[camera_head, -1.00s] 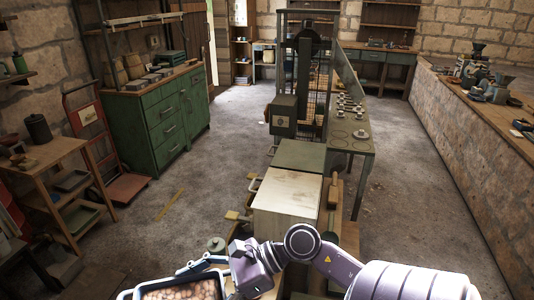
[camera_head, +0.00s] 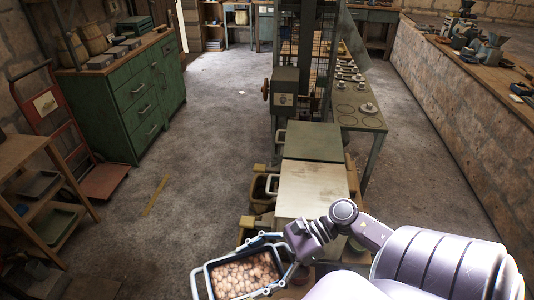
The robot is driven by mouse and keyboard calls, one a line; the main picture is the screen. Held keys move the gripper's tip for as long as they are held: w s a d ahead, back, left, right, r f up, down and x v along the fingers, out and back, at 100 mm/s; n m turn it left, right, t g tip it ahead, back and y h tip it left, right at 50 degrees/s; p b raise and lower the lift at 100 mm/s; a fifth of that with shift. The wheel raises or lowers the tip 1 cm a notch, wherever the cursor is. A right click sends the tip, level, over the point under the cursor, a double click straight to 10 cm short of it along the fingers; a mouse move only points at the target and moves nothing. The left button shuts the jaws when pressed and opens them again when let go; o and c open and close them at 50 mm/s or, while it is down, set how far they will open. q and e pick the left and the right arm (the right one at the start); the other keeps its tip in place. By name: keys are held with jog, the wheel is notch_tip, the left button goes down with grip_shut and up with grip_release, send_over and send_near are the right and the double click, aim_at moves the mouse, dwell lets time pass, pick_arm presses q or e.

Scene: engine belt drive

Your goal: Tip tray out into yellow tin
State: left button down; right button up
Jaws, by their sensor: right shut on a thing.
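My right gripper (camera_head: 277,257) is at the bottom middle of the head view, on the end of my pale purple arm. It is shut on a dark tray (camera_head: 209,287) with a light rim. The tray looks roughly level and is full of brown, rounded lumps (camera_head: 245,275). A yellowish container (camera_head: 258,187) stands beside the machine, just above and right of the tray. I cannot tell whether it is the yellow tin. My left gripper is not in view.
A pale-topped cabinet (camera_head: 308,193) and a green-topped one (camera_head: 313,142) stand ahead of the gripper. A green drawer cabinet (camera_head: 135,100), a red hand truck (camera_head: 66,125) and wooden shelves (camera_head: 40,165) are at left.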

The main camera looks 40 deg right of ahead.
aim_at(279, 269)
jog(key=shift+n+g, duration=0.3)
jog(key=s+d+f, duration=0.3)
jog(key=shift+d, duration=0.15)
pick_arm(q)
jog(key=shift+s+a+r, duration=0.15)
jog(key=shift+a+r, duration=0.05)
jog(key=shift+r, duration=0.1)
pick_arm(e)
jog(key=s+d+f, duration=0.2)
jog(key=s+d, duration=0.2)
jog(key=d, duration=0.6)
jog(key=s+d+f+m+t, duration=0.1)
jog(key=s+d, duration=0.2)
jog(key=d, duration=0.7)
jog(key=shift+s+f+t, duration=0.3)
jog(key=shift+s+f, duration=0.05)
jog(key=shift+a, duration=0.1)
pick_arm(q)
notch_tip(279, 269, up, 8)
jog(key=p, duration=0.8)
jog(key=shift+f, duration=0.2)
pick_arm(e)
jog(key=w+a+g+h, duration=0.1)
jog(key=w+a+r+m+g+h, duration=0.1)
jog(key=w, duration=0.1)
jog(key=w+a+g+h, duration=0.1)
jog(key=shift+w+r+m, duration=0.3)
jog(key=shift+r, duration=0.1)
